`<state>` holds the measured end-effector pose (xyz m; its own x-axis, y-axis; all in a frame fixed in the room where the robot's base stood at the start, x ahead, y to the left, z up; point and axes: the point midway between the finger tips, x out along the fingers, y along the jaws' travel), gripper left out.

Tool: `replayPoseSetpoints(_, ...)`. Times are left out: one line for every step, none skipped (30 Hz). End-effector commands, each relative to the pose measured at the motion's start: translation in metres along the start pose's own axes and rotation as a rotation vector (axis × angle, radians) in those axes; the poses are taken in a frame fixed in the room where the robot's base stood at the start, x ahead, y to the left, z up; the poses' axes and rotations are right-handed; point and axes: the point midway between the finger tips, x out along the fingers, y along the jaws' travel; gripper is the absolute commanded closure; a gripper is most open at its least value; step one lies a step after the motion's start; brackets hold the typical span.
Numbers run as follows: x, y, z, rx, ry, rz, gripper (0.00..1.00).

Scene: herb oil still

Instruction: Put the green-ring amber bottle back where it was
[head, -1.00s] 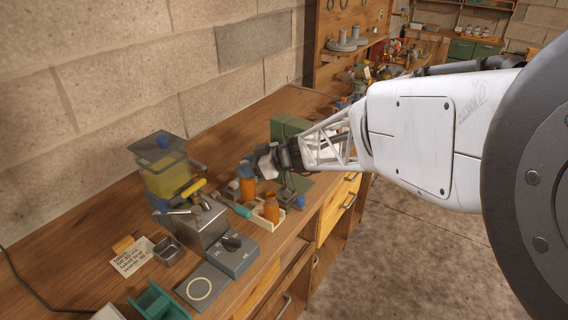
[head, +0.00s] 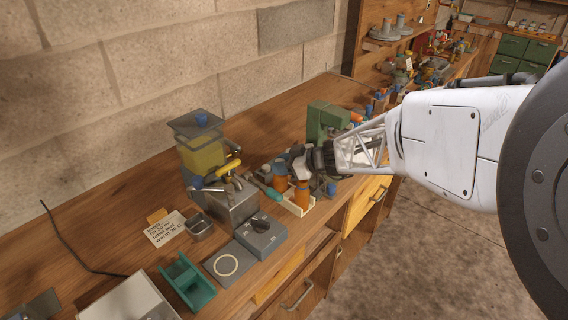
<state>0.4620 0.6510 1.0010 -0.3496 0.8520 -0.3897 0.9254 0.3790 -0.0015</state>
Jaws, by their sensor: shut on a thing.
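My gripper (head: 292,163) is shut on an amber bottle (head: 281,184), holding it near its top at the cream tray (head: 309,208). A second amber bottle (head: 301,194) stands in the tray, just right of and nearer than the held one. The held bottle looks upright and low. I cannot tell whether its base touches the tray or bench. The green ring is too small or hidden to make out, and the gripper covers part of the bottle tops.
A teal-handled item (head: 272,193) lies beside the tray on its left. The metal box with a yellow lever (head: 232,205) and a grey dial unit (head: 261,235) stand left of it. A green block (head: 326,119) stands behind the gripper. The bench's front edge is close to the tray.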

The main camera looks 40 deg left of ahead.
Motion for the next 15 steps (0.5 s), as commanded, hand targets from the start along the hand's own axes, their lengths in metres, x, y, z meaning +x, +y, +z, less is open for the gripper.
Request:
replayPoseSetpoints(-0.0001,0.0,-0.0003,0.0,0.0,0.0,1.0)
replayPoseSetpoints(-0.0001,0.0,-0.0002,0.0,0.0,0.0,1.0)
replayPoseSetpoints(0.0001,0.0,0.0002,0.0,0.0,0.0,1.0)
replayPoseSetpoints(0.0003,0.0,0.0006,0.0,0.0,0.0,1.0)
replayPoseSetpoints(0.0005,0.0,0.0011,0.0,0.0,0.0,1.0)
replayPoseSetpoints(0.0008,0.0001,0.0019,0.0,0.0,0.0,1.0)
replayPoseSetpoints(0.001,0.0001,0.0024,0.0,0.0,0.0,1.0)
replayPoseSetpoints(0.001,0.0001,0.0024,0.0,0.0,0.0,0.69)
replayPoseSetpoints(0.001,0.0,0.0023,0.0,0.0,0.0,0.63)
replayPoseSetpoints(0.001,0.0,0.0023,0.0,0.0,0.0,0.59)
replayPoseSetpoints(0.001,0.0,0.0024,0.0,0.0,0.0,0.54)
replayPoseSetpoints(0.001,0.0,0.0024,0.0,0.0,0.0,0.48)
replayPoseSetpoints(0.001,0.0,0.0024,0.0,0.0,0.0,0.47)
replayPoseSetpoints(0.001,0.0,0.0024,0.0,0.0,0.0,0.47)
replayPoseSetpoints(0.001,0.0,0.0024,0.0,0.0,0.0,0.47)
